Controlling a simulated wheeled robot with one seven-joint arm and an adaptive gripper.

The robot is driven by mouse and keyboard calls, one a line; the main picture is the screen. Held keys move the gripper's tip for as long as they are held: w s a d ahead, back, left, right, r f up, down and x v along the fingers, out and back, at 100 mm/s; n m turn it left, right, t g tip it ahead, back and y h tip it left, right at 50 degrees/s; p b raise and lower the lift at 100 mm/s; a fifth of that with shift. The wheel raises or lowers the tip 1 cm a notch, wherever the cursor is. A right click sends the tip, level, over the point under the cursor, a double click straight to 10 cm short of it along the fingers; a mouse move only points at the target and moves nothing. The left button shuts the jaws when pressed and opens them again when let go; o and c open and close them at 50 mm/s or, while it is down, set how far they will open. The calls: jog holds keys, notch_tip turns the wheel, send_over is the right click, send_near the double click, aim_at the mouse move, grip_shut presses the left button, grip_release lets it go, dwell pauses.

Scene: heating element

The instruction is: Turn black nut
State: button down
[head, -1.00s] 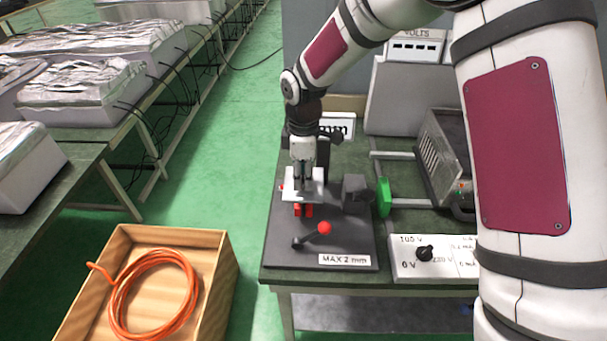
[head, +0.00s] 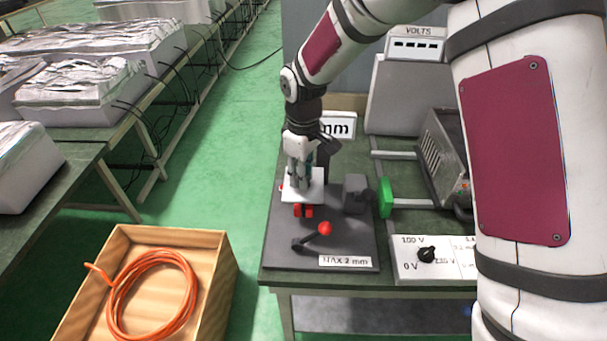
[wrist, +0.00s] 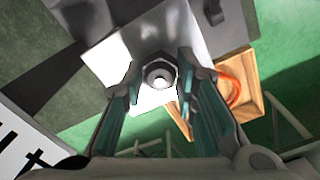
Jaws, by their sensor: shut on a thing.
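In the head view my gripper (head: 300,183) points down at the white plate (head: 317,186) on the dark machine base (head: 345,235).
Red parts (head: 303,211) sit below the plate. A red-knobbed lever (head: 325,228) is in front. A grey block with a green wheel (head: 384,197) stands to the right. A dial panel (head: 425,257) is farther right. A wooden crate (head: 222,240) holds an orange cable (head: 150,295).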

jog(key=m, duration=0.6)
jog(key=shift+m, duration=0.3)
jog(key=m, duration=0.5)
jog(key=shift+m+p, duration=0.3)
jog(key=c, duration=1.3)
grip_release()
jog(key=shift+r, duration=0.15)
notch_tip(320, 180, up, 12)
jog(key=shift+f, duration=0.1)
